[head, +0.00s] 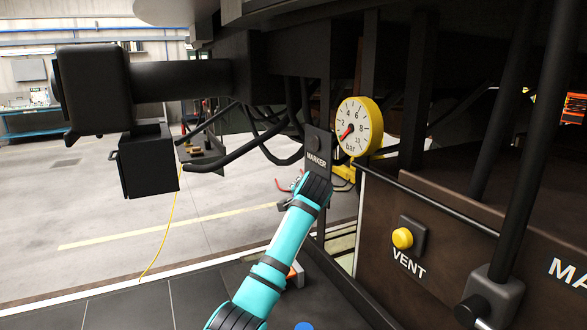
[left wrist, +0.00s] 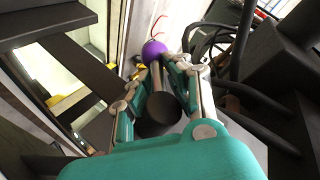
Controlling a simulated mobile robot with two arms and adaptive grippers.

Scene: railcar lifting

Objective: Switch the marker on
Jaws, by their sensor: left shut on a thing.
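The dark upright MARKER panel (head: 318,150) hangs under the railcar, left of the pressure gauge. A round dark knob (head: 313,143) sits above its lettering; I cannot tell its setting. My teal left arm reaches up in front of the panel's lower part, and its gripper is mostly hidden behind the wrist there. In the left wrist view my left gripper (left wrist: 158,74) is shut on a dark rod (left wrist: 158,112), its round end facing the camera. A purple ball (left wrist: 153,48) shows at the rod's far end; I cannot tell whether it belongs to it. My right gripper is out of view.
The yellow gauge (head: 358,127) is right of the panel. A yellow VENT button (head: 403,238) is on the brown cabinet at right. Black hoses (head: 262,130) hang left of the panel, near a large black coupler (head: 150,160). Open floor (head: 110,225) lies at left.

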